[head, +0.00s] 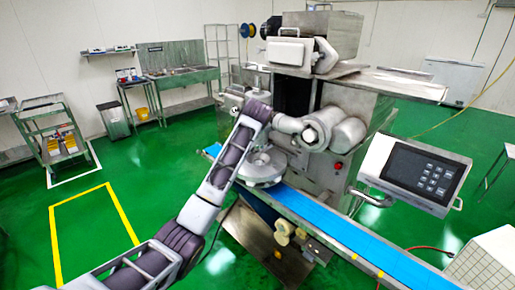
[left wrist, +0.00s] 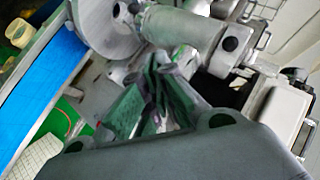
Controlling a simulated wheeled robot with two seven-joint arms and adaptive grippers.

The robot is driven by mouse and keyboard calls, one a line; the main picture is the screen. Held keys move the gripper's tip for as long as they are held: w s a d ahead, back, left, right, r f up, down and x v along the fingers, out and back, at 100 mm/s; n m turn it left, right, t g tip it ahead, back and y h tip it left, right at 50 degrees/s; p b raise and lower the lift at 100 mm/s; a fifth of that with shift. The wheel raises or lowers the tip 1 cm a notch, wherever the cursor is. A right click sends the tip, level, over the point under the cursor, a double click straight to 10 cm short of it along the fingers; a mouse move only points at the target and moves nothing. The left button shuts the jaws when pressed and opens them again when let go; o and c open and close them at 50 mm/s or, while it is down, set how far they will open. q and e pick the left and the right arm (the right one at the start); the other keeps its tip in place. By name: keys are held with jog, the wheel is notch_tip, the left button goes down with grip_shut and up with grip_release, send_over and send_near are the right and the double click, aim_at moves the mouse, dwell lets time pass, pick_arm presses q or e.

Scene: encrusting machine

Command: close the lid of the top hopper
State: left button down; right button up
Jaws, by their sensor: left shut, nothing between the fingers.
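The top hopper (head: 318,24) is a grey metal box on top of the encrusting machine, in the head view. I cannot make out whether its lid is raised or down. My left arm rises from the bottom of the head view to the machine's front, well below the hopper. Its gripper is hard to tell from the machine parts there. In the left wrist view the left gripper (left wrist: 155,68) shows its fingers together, with nothing between them. Its fingertips appear near the machine's grey cylinders (left wrist: 190,28). My right gripper is in neither view.
A white-fronted block (head: 288,52) projects beside the hopper. A blue conveyor belt (head: 340,225) runs below the arm, and a control panel (head: 418,172) stands at the right. A round metal disc (head: 262,167) sits over the belt. Green floor at the left is open.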

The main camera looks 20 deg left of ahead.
pick_arm(q)
jog(key=w+a+r+m+t+y, duration=0.1)
jog(key=w+r, duration=0.2)
jog(key=r, duration=1)
jog(key=w+a+r+m+t+y, duration=0.1)
jog(key=w+r, duration=0.1)
jog(key=r, duration=1.1)
jog(key=s+a+r+t+y, duration=0.1)
jog(key=a+r, duration=0.1)
jog(key=r, duration=0.9)
jog(key=s+a+r+t+y+p, duration=0.1)
jog(key=s+a+r, duration=0.1)
jog(key=r, duration=1)
jog(key=shift+s, duration=0.2)
jog(key=shift+a, duration=0.15)
